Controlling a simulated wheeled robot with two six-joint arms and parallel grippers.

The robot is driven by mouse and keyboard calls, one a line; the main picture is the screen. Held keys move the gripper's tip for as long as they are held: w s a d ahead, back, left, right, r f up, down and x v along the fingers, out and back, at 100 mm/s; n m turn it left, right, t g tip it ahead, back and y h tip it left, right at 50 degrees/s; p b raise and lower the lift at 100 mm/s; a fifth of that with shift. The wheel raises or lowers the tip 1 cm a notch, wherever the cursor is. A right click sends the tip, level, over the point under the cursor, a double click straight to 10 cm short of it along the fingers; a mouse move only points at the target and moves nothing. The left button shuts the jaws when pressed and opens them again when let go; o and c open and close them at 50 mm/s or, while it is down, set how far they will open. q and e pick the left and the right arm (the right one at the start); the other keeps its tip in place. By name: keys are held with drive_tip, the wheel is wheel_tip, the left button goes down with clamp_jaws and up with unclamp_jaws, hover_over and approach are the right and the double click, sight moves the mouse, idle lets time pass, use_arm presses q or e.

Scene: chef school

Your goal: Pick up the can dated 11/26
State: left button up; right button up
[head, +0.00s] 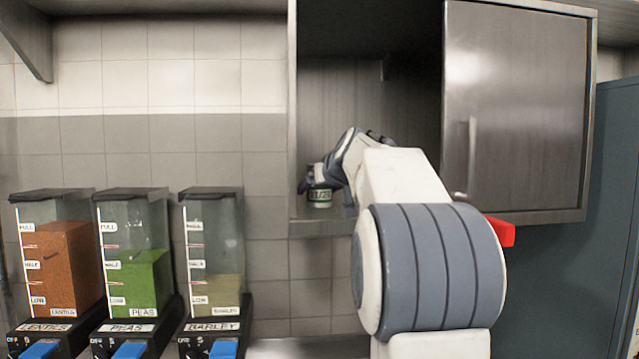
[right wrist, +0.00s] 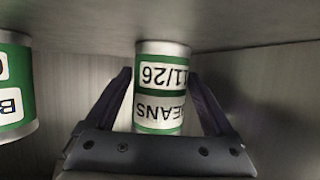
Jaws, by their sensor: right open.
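The can dated 11/26 (right wrist: 161,88) is white and green and shows upside down in the right wrist view, with "BEANS" on its label. In the head view a small can (head: 320,197) with a date label stands on the cabinet shelf. My right gripper (right wrist: 158,76) is open, with one finger on each side of the 11/26 can. I cannot tell whether the fingers touch it. In the head view my right gripper (head: 311,184) is at the can, partly hidden by its own arm. My left gripper is not in view.
A second green and white can (right wrist: 14,88) is at the left edge of the right wrist view. The open cabinet (head: 340,100) has a metal door (head: 525,110) at its right. Dispensers of lentils (head: 65,265), peas (head: 135,280) and barley (head: 213,285) stand at lower left.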

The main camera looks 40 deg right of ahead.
drive_tip(key=c, duration=1.3)
drive_tip(key=shift+r, duration=0.1)
clamp_jaws()
drive_tip(key=shift+r, duration=0.15)
